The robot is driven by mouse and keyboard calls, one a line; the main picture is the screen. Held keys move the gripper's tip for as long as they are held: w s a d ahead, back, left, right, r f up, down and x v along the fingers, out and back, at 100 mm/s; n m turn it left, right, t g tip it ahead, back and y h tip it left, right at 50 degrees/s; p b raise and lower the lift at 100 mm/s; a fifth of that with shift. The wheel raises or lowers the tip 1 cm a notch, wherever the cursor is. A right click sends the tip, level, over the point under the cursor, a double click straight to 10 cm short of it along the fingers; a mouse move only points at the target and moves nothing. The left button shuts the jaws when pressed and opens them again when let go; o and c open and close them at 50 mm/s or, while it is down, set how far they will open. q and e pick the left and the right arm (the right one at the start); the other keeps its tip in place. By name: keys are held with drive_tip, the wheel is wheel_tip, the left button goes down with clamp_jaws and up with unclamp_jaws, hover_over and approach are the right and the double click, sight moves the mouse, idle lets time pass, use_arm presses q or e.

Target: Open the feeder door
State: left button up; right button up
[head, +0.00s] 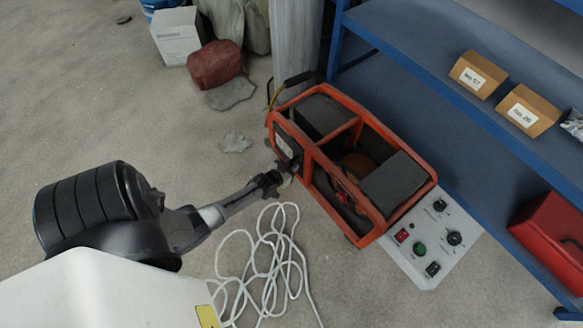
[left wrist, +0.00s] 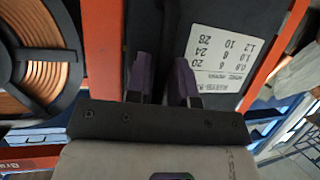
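The feeder is an orange-framed box (head: 362,104) standing on the floor in the head view, with dark panels and a spool inside. A dark panel with a white label (head: 284,146) is on its near left end; the label (left wrist: 222,55) shows large with printed numbers in the left wrist view. I cannot tell for certain which panel is the door. My left gripper (head: 285,176) is at this end of the feeder. Its two purple-padded fingers (left wrist: 163,82) stand apart before the dark panel. Any handle between them is too dark to make out. My right gripper is out of view.
A coil of white cable (head: 265,262) lies on the floor below the feeder. A grey control panel (head: 428,236) adjoins its right end. Blue shelving (head: 425,75) with cardboard boxes (head: 527,108) stands behind. A copper wire spool (left wrist: 38,55) fills the left of the left wrist view.

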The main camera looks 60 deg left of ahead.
use_arm(q)
clamp_jaws()
drive_tip(key=shift+d, duration=0.1)
idle(0.4)
